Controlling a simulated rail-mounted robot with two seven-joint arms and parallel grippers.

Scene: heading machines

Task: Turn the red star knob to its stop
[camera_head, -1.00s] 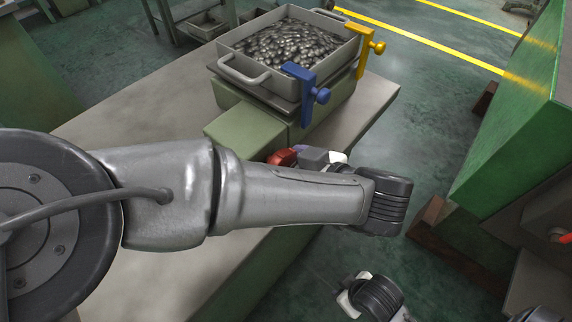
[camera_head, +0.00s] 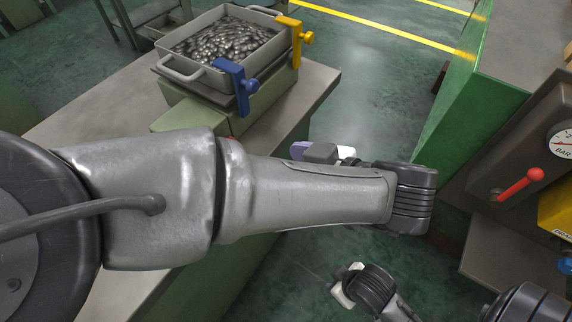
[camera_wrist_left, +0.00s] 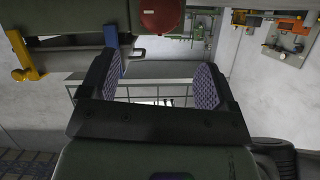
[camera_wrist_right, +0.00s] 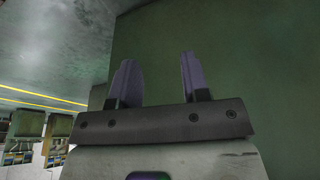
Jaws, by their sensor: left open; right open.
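A red rounded knob (camera_wrist_left: 162,15) shows at the top edge of the left wrist view, cut off by the frame. Its star shape cannot be made out. In the head view my left forearm hides nearly all of it. My left gripper (camera_wrist_left: 158,78) is open and empty, with patterned pads. The knob lies beyond the fingertips, roughly between them in the picture and apart from them. In the head view only part of my left gripper (camera_head: 322,153) shows behind the forearm. My right gripper (camera_wrist_right: 157,72) is open and empty, facing a plain green surface; part of it shows low in the head view (camera_head: 347,285).
A metal tray of small parts (camera_head: 185,75) stands on the bench (camera_head: 85,112), with a blue clamp (camera_head: 238,88) and a yellow clamp (camera_head: 294,38). At right, a panel holds a red lever (camera_head: 520,185) and a gauge (camera_head: 563,143). Open floor lies between bench and green machine (camera_head: 465,105).

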